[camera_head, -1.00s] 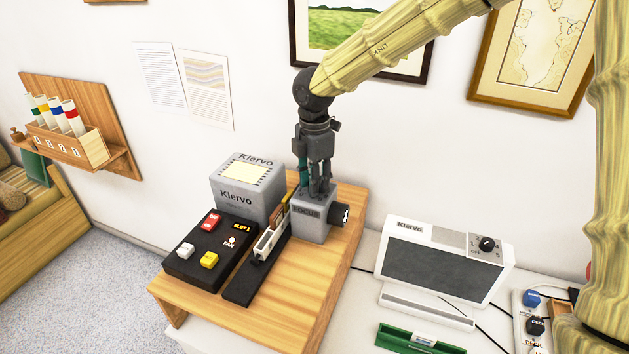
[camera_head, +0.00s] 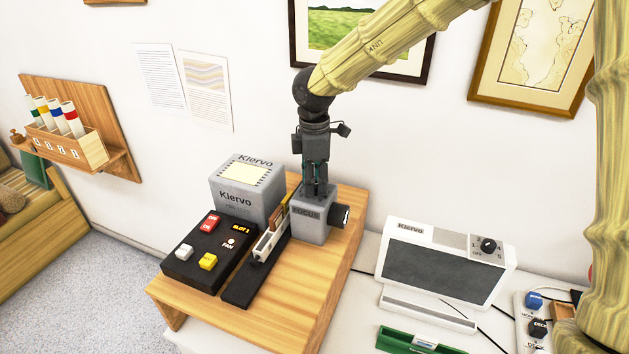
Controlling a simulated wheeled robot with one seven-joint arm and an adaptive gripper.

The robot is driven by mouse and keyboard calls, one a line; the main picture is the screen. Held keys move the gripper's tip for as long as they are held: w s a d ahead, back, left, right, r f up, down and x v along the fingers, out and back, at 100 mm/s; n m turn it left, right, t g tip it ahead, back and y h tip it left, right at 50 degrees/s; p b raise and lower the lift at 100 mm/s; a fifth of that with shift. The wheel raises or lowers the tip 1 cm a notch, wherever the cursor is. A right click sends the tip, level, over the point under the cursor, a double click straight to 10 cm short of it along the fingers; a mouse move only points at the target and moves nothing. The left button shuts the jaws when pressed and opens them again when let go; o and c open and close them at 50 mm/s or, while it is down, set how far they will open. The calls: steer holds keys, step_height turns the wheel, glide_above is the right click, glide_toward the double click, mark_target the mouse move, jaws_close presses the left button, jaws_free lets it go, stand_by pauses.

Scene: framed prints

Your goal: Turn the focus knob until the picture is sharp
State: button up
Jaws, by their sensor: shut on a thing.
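The grey focus unit (camera_head: 310,228), marked FOCUS, stands on the wooden stand, with a black lens (camera_head: 340,217) on its right side. My gripper (camera_head: 317,192) points straight down onto the top of this unit. Its fingers are shut on the focus knob, which they hide almost wholly from view. A grey Kiervo projector box (camera_head: 243,200) with a pale lit top panel stands just left of the unit. No projected picture shows clearly enough in this view to judge its sharpness.
A black control panel (camera_head: 190,262) with red, white and yellow buttons and a black slide rail (camera_head: 243,287) lie in front on the wooden stand (camera_head: 300,310). A white Kiervo device (camera_head: 450,233) with a dial stands at right. Framed prints hang behind my arm.

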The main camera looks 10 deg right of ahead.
steer(key=shift+f, duration=0.1)
steer(key=o, duration=1.1)
step_height(320, 180, up, 12)
steer(key=shift+r, duration=0.1)
steer(key=shift+c, duration=0.2)
